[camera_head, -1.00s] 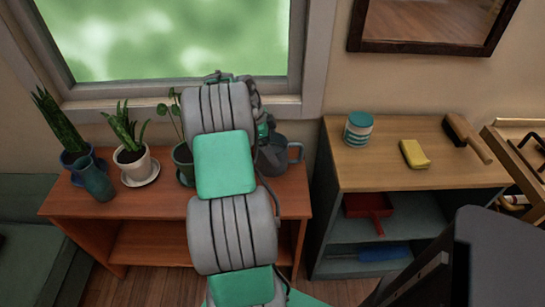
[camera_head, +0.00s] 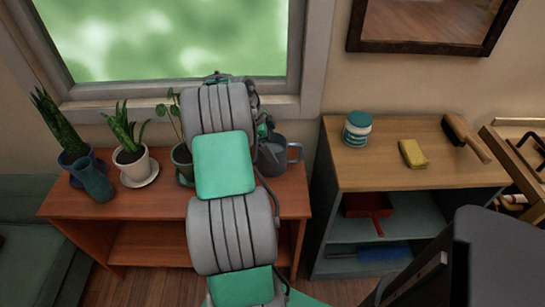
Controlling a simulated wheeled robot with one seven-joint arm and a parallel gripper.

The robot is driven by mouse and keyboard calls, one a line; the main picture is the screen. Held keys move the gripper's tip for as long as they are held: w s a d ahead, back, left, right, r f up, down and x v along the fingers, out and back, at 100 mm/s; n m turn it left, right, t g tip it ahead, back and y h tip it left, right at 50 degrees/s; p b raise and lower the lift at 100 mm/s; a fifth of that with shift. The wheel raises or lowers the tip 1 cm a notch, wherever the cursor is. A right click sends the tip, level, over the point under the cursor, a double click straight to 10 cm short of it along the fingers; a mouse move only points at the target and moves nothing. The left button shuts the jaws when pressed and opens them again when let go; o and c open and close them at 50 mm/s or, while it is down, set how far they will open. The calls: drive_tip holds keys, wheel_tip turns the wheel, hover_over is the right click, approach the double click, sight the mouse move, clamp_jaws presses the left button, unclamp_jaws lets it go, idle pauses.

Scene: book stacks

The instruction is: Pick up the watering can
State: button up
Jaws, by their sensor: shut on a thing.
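The grey watering can (camera_head: 272,158) is at the right end of the reddish wooden bench, under the window. Its handle loop sticks out to the right, and its left part is hidden behind my arm. My gripper (camera_head: 264,136) is mostly hidden behind my grey and green arm links. The little that shows is at the top of the can, where it is shut on it. I cannot tell whether the can's base touches the bench.
On the bench (camera_head: 90,208) stand potted plants (camera_head: 132,160) and a blue-green vase (camera_head: 93,181) to the left. A shelf unit (camera_head: 385,180) at the right holds a jar (camera_head: 357,128), a yellow sponge (camera_head: 413,153) and a brush (camera_head: 466,138).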

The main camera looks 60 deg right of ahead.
drive_tip(key=c, duration=0.3)
drive_tip(key=shift+r, duration=0.15)
drive_tip(key=shift+c, duration=0.2)
